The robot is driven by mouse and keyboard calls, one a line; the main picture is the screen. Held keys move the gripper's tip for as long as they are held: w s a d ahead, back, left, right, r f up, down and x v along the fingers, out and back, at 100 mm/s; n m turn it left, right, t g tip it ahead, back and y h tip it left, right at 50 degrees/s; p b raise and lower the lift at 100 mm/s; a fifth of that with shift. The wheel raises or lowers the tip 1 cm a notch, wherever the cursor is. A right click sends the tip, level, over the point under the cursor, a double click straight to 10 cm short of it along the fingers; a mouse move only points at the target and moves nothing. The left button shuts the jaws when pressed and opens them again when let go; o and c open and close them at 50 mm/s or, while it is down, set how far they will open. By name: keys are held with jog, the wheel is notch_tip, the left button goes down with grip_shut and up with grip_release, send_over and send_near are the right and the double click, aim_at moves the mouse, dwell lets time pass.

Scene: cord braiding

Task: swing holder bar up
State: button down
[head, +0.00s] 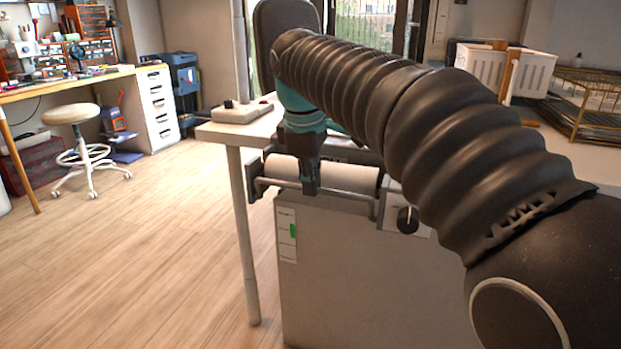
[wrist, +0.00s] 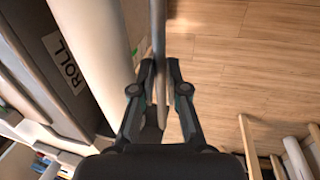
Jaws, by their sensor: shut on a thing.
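The holder bar (head: 345,199) is a thin grey metal bar on side arms, in front of a white roll (head: 352,178) on the machine's side. My gripper (head: 310,190) points down, with its fingertips at the bar, left of its middle. In the wrist view the bar (wrist: 159,35) runs up the picture between the two fingers of my gripper (wrist: 160,72), which is shut on it. The roll (wrist: 100,40) lies beside the bar at the left, apart from the fingers. Part of the roll is hidden behind my gripper in the head view.
The machine's pale cabinet (head: 350,280) stands below the roll, with a black knob (head: 408,219) at its right. A "ROLL" label (wrist: 64,62) shows beside the roll. A white table (head: 222,134) stands at left.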

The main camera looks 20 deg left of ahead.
jog(key=p, duration=0.3)
jog(key=shift+w+r+g+p, duration=0.3)
jog(key=shift+r+g+p, duration=0.1)
jog(key=shift+w+f+g+p, duration=0.2)
jog(key=shift+g+p, duration=0.2)
jog(key=shift+p, duration=0.6)
jog(key=shift+f, duration=0.15)
jog(key=c, duration=1.2)
grip_release()
notch_tip(320, 180, up, 12)
jog(key=s, duration=0.1)
